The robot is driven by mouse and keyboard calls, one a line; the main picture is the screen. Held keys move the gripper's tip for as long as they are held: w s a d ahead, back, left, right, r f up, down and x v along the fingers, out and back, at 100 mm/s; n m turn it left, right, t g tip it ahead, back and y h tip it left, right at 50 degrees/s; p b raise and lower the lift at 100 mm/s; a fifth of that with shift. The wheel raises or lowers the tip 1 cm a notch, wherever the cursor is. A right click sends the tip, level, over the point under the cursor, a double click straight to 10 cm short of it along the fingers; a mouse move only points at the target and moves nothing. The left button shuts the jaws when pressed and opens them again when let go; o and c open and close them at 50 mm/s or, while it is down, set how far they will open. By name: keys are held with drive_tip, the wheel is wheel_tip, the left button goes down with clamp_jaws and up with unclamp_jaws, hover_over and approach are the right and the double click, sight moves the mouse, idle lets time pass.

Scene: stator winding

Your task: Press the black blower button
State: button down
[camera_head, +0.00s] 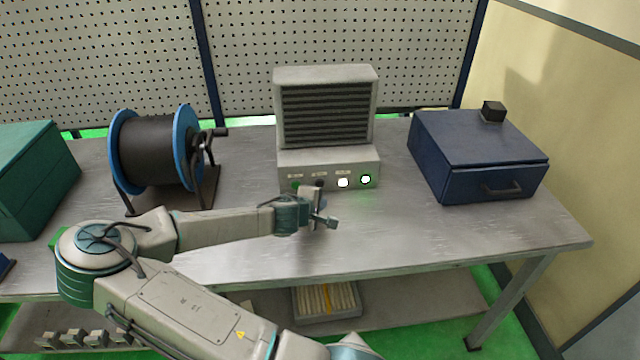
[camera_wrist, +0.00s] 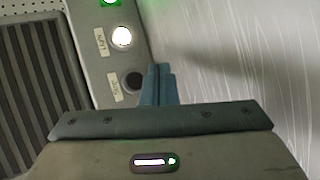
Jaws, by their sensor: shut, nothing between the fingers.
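The grey blower unit (camera_head: 328,160) with a dark slatted grille stands at the back middle of the bench. Its front panel has a row of buttons. The black button (camera_head: 319,182) is left of the lit white one, partly behind my gripper (camera_head: 318,196). In the wrist view the black button (camera_wrist: 133,80) shows as a dark round spot beside a small label too blurred to read surely. My gripper's fingers (camera_wrist: 159,82) are shut and empty, just right of the black button there. I cannot tell whether they touch it.
A lit white button (camera_wrist: 121,37) and a lit green button (camera_head: 365,179) sit farther along the panel. A wire spool (camera_head: 155,150) stands left, a blue box (camera_head: 478,155) right, a green box (camera_head: 35,180) far left. The bench front right is clear.

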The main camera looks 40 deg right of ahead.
drive_tip(key=shift+w+d, duration=0.4)
drive_tip(key=shift+w, duration=0.25)
drive_tip(key=shift+w+d, duration=0.4)
drive_tip(key=shift+w, duration=0.3)
drive_tip(key=shift+w+d, duration=0.4)
drive_tip(key=shift+w, duration=0.25)
drive_tip(key=shift+w+d, duration=0.1)
idle(0.5)
drive_tip(key=shift+w+d, duration=0.1)
drive_tip(key=shift+w, duration=0.15)
drive_tip(key=shift+w+d, duration=0.25)
drive_tip(key=shift+w, duration=0.05)
idle(0.7)
idle(0.3)
drive_tip(key=shift+s+a+b, duration=0.3)
drive_tip(key=shift+s+a, duration=0.15)
drive_tip(key=shift+s, duration=0.2)
drive_tip(key=shift+s, duration=0.1)
drive_tip(key=shift+s+a, duration=0.2)
drive_tip(key=shift+s+a+b, duration=0.25)
drive_tip(key=shift+s+a, duration=0.3)
drive_tip(key=shift+s, duration=0.4)
drive_tip(key=shift+s+a+b, duration=0.2)
drive_tip(key=shift+s+a, duration=0.35)
drive_tip(key=shift+s, duration=0.35)
